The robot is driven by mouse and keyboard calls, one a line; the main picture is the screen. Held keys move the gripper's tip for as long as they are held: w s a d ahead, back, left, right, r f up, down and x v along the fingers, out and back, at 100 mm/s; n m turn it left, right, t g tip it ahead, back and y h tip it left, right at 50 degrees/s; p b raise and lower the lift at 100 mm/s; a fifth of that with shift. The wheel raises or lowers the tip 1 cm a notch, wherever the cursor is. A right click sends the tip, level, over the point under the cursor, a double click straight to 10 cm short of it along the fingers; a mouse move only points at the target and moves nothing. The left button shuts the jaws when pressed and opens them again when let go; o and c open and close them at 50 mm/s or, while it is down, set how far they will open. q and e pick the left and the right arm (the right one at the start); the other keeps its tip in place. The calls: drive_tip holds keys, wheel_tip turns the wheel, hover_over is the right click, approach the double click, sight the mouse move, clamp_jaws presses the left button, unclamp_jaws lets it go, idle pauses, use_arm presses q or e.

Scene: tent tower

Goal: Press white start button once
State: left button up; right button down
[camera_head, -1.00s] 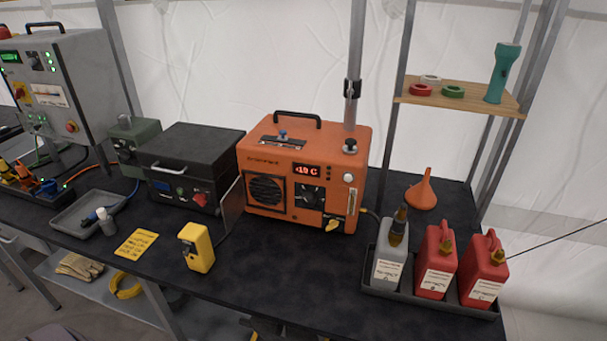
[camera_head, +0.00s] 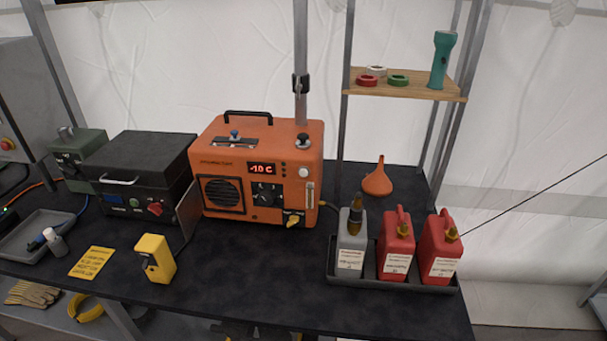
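An orange heater-like unit (camera_head: 224,148) stands on the dark table, with a round speaker-like grille, a dark dial and a red display reading about -10 C. A small round white button (camera_head: 304,172) sits on the right of its front panel, above a yellow lever (camera_head: 293,221). Nothing covers the button. Neither of my grippers is in view.
A tray (camera_head: 395,284) of one grey and two red canisters (camera_head: 397,242) stands right of the unit, with an orange funnel (camera_head: 377,182) behind. A yellow box (camera_head: 158,258) and yellow note (camera_head: 92,262) lie front left. A black case (camera_head: 140,160) stands left. The table's front middle (camera_head: 240,275) is clear.

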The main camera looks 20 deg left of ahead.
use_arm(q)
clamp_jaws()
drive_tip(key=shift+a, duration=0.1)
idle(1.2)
